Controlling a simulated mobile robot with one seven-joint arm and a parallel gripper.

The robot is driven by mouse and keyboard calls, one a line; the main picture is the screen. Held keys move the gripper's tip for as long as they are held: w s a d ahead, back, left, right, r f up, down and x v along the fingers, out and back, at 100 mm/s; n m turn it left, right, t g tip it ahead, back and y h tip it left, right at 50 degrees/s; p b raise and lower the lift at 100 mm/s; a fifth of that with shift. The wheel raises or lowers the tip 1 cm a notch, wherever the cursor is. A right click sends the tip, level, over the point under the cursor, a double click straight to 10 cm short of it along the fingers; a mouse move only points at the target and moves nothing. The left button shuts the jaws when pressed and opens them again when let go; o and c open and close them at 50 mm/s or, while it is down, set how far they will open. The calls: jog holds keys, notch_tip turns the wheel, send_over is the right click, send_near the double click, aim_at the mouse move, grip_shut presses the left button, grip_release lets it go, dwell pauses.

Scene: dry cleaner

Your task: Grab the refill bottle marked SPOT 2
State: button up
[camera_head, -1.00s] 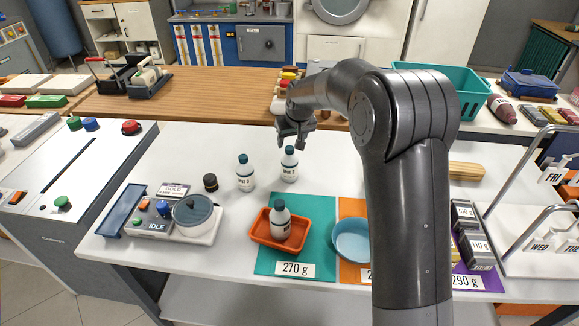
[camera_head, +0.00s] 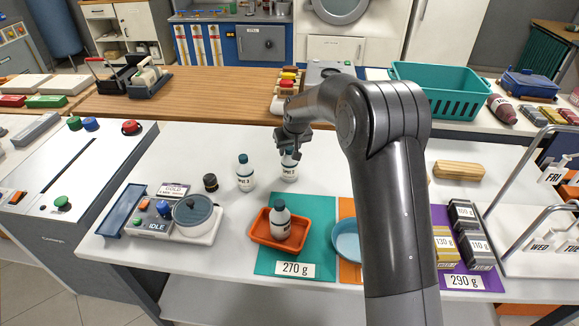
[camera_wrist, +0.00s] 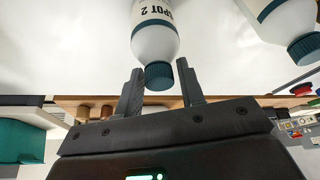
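The refill bottle marked SPOT 2 (camera_head: 289,172) is white with a dark teal cap and stands upright on the white counter. In the wrist view the SPOT 2 bottle (camera_wrist: 156,38) appears upside down, its label readable. My gripper (camera_head: 291,149) is right above this bottle, hiding part of its top in the head view. In the wrist view my gripper (camera_wrist: 160,82) is open, with the cap between or just beyond its two fingertips; I see no clear contact. A similar bottle (camera_head: 245,174) stands to the left.
A third bottle (camera_head: 280,220) stands in an orange tray (camera_head: 262,240) on the teal mat (camera_head: 262,266). A small black-capped jar (camera_head: 210,183) and a scale-like device with a lidded pot (camera_head: 196,214) are further left. A blue bowl (camera_head: 346,240) is to the right.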

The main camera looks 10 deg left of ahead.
grip_shut()
jog(key=shift+r, duration=0.1)
dwell(0.4)
